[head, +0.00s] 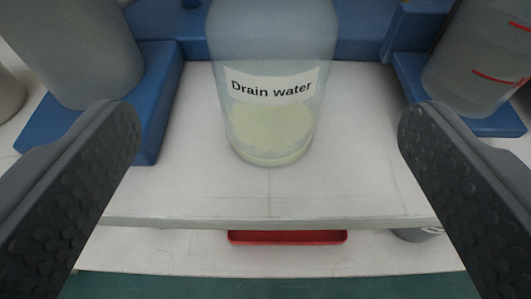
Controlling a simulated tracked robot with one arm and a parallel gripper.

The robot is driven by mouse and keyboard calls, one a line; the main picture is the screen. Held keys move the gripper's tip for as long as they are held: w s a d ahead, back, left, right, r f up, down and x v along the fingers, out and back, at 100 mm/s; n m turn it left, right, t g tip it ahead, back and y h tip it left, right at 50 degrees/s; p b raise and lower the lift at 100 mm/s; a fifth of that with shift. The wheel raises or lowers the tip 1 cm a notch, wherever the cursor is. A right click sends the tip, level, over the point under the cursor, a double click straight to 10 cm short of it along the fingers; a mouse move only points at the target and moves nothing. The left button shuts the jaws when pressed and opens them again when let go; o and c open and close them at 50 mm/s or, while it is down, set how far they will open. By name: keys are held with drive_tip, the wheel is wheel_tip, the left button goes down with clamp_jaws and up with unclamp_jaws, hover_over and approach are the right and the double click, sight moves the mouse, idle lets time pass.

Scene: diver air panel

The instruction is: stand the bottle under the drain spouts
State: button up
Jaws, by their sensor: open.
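The bottle (271,120) is translucent with a white "Drain water" label and a little pale yellowish liquid at its bottom. It stands upright on a white shelf (350,170), in the middle of the head view; its top is cut off by the frame. My gripper (270,140) is open, with one dark ridged finger at each side of the picture. The bottle lies between and beyond the fingertips, and neither finger touches it. No drain spouts can be made out.
Grey translucent cylinders stand on blue mounts at left (80,55) and right (478,60); the right one has red marks. Below the shelf's front edge are a red tray (287,237) and a partly hidden grey round thing (417,235). The shelf around the bottle is clear.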

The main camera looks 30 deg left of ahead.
drive_tip(key=w+d+r+m+t+h+p, duration=0.1)
drive_tip(key=w+d+r+m+h, duration=0.1)
drive_tip(key=w+r, duration=0.6)
drive_tip(key=w+d+r+m+h+p, duration=0.1)
drive_tip(key=w+d+r+m, duration=0.15)
drive_tip(key=r, duration=0.85)
drive_tip(key=w+d+r+h, duration=0.1)
drive_tip(key=d+r, duration=0.2)
drive_tip(key=r, duration=0.4)
drive_tip(key=w+d+r+m+t, duration=0.1)
drive_tip(key=w+d+r, duration=0.15)
drive_tip(key=r, duration=0.55)
drive_tip(key=w+d+r+h, duration=0.1)
drive_tip(key=d+r, duration=0.2)
drive_tip(key=r, duration=0.4)
drive_tip(key=s+d+r, duration=0.3)
drive_tip(key=d+r, duration=0.2)
drive_tip(key=r, duration=0.4)
drive_tip(key=s+d+r, duration=0.3)
drive_tip(key=d+r, duration=0.2)
drive_tip(key=r, duration=0.4)
drive_tip(key=s+d+r+h, duration=0.1)
drive_tip(key=s+d+r, duration=0.3)
drive_tip(key=s+r, duration=0.3)
drive_tip(key=s+d+r+h, duration=0.1)
drive_tip(key=s+d+r, duration=0.4)
drive_tip(key=s+r, duration=0.3)
drive_tip(key=shift+r+m+t+h, duration=0.15)
drive_tip(key=shift+m+t+h, duration=0.15)
drive_tip(key=shift+m+t, duration=0.1)
